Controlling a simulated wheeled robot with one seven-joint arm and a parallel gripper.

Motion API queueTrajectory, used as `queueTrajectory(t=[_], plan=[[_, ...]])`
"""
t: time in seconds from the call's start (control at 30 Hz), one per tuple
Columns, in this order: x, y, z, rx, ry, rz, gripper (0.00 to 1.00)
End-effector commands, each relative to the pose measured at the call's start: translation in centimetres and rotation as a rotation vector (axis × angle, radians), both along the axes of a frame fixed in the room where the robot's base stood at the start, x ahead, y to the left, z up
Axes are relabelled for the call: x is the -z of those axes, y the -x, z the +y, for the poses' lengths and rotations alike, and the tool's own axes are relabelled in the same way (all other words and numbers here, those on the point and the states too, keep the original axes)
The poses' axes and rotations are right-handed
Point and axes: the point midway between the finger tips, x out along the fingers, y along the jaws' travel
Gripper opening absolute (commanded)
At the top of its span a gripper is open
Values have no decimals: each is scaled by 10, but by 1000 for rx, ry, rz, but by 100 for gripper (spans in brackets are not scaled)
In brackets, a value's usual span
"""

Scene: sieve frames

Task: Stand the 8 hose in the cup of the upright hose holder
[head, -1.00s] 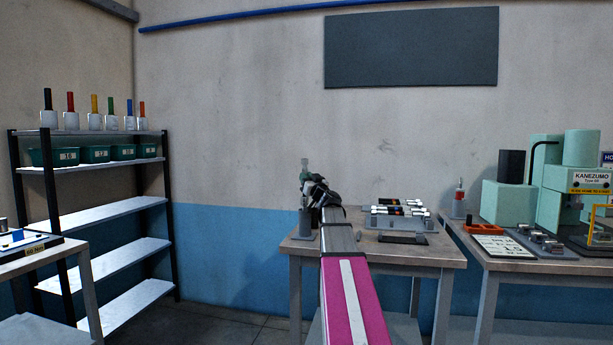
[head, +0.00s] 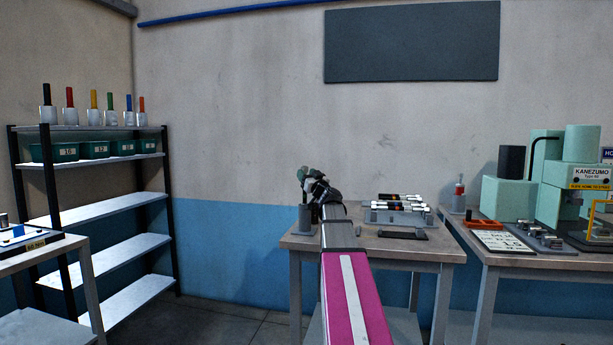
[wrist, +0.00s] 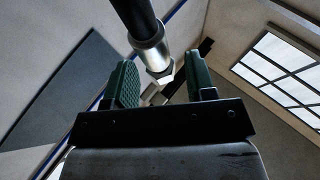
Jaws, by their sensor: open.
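My gripper (wrist: 160,88) is open, with two green-padded fingers apart in the wrist view. A black hose (wrist: 133,14) with a silver hex end fitting (wrist: 156,60) comes down from the top of that view. The fitting shows between the fingers, with gaps to both pads; I cannot tell its depth or read its size. In the head view my gripper (head: 310,174) is above a grey upright cup (head: 305,217), which looks like the hose holder, at the left end of the middle table. The hose near my gripper is not clear in the head view, and the cup's inside is hidden.
The middle table (head: 375,250) also bears a rack (head: 398,219) with several hoses and a dark plate (head: 402,234). My arm hides part of the table. A green machine (head: 557,200) stands right. A shelf (head: 95,160) with bins and upright hoses in cups is left.

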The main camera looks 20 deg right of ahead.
Motion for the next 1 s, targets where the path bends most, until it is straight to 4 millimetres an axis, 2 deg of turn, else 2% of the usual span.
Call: queueTrajectory(t=[0.17,0.5,0.6,1.0], plan=[[9,21,-3,2,-1,0,51],[35,77,-14,1,-1,0,51],[39,88,-16,1,-1,0,51],[42,92,-18,0,0,-1,51]])
